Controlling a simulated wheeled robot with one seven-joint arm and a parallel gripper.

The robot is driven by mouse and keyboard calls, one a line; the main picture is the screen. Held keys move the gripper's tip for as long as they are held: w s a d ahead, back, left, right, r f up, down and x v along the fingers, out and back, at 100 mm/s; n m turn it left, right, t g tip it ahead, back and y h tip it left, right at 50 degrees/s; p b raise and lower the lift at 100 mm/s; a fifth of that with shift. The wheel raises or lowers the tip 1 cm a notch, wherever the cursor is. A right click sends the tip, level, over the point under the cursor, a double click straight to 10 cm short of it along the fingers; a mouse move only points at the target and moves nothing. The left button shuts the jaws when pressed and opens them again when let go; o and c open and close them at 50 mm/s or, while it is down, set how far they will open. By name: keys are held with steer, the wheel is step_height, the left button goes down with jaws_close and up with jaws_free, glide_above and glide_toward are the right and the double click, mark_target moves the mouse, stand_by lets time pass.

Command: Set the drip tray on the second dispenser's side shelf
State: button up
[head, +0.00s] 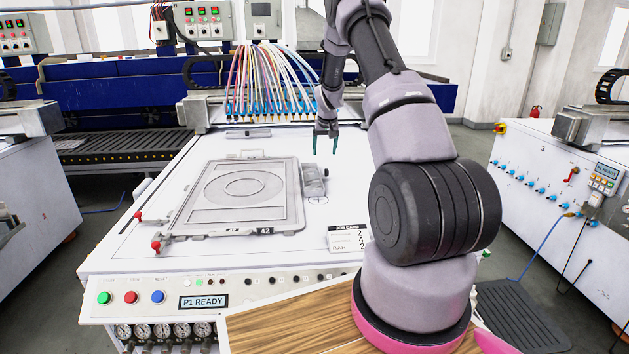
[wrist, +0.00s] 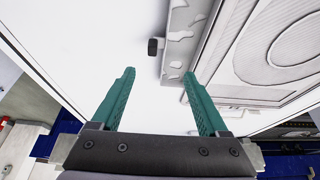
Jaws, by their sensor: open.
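A small pale grey tray with a black knob (head: 314,180), which looks like the drip tray, lies on the white machine top beside a large framed plate. The tray also shows in the wrist view (wrist: 182,42), with patchy marks on it and its knob towards the left. My gripper (head: 325,143) is above the white top, beyond the tray. Its green fingers are apart and empty; in the wrist view (wrist: 159,73) the tray and knob lie past the fingertips. I cannot tell which machine is the second dispenser, and no side shelf is clearly visible.
The framed plate (head: 198,207) covers the middle left of the white top, with red-tipped clamps at its left. A job card (head: 348,239) lies near the front right. Colourful hoses (head: 272,85) hang at the back. Another white machine (head: 548,190) stands at right, across a floor gap.

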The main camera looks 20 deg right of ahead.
mark_target(325, 171)
steer(key=x, duration=0.6)
steer(key=shift+d+f, duration=0.2)
steer(key=shift+f, duration=0.1)
steer(key=x, duration=0.5)
steer(key=shift+s+d+f, duration=0.1)
steer(key=shift+s+f, duration=0.1)
jaws_close()
